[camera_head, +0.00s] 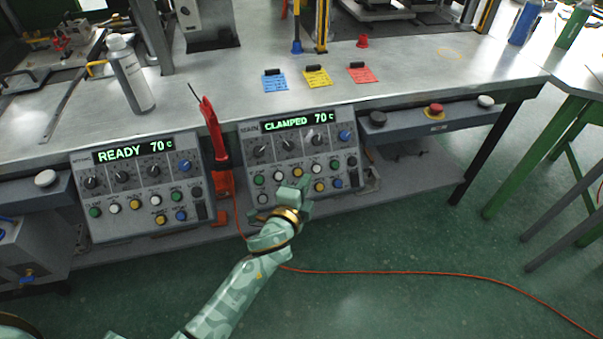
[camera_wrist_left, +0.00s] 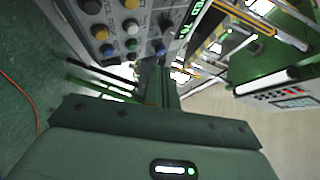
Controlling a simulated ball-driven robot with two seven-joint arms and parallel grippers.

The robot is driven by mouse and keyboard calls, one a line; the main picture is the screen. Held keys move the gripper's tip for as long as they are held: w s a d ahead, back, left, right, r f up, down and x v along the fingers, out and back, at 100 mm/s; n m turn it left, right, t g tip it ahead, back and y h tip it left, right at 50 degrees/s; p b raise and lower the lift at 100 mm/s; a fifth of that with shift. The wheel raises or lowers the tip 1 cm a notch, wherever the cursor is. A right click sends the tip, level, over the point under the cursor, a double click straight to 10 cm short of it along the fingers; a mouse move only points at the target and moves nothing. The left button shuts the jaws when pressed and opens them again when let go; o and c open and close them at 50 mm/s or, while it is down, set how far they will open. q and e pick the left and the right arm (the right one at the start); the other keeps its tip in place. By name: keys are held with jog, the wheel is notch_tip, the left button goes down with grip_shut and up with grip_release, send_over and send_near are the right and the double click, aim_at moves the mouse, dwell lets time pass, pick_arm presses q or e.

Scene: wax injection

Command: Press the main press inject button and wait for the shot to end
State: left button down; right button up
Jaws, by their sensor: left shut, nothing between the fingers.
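Two grey control panels hang at the bench front. The right panel (camera_head: 262,148) shows "CLAMPED 70 c" in green; the left panel (camera_head: 88,172) shows "READY 70 c". Each has dark knobs above rows of green, white, yellow and blue buttons; their labels are too small to read, so I cannot tell which is inject. My left gripper (camera_head: 305,183) is shut and empty in front of the right panel's lower buttons, hiding some. In the left wrist view the shut fingers (camera_wrist_left: 155,82) are beside the panel's button rows (camera_wrist_left: 131,28); contact cannot be told. My right gripper is not in view.
A red-handled tool (camera_head: 212,130) stands between the panels. A red button (camera_head: 435,109) sits right of them. An orange cable (camera_head: 400,272) crosses the green floor.

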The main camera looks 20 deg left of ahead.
aim_at(298, 172)
pick_arm(q)
jog(key=shift+w+r, duration=0.1)
jog(key=shift+r, duration=0.15)
